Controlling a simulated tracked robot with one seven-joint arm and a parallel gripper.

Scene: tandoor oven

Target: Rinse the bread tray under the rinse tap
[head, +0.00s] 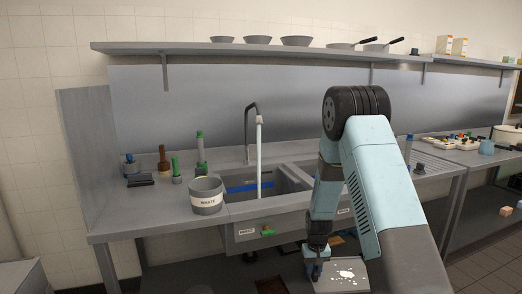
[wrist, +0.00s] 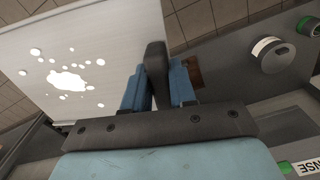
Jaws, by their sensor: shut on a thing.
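The bread tray (head: 325,287) is a flat pale sheet with white splashes or crumbs on its face. It hangs in front of the sink counter, below its front edge, and also fills the upper left of the wrist view (wrist: 110,25). My gripper (head: 314,270) is shut on the tray's dark grip, which shows between its blue fingers in the wrist view (wrist: 157,88). The rinse tap (head: 250,110) arches over the left basin (head: 290,186), and a pale water stream (head: 259,155) falls from it. The tray is apart from the stream, lower and to the right.
A grey waste bin (head: 206,199) stands left of the basin. A blue strip (head: 248,187) lies across the basin. A green knob (head: 267,231) is on the sink front. A shelf (head: 240,48) with bowls runs above.

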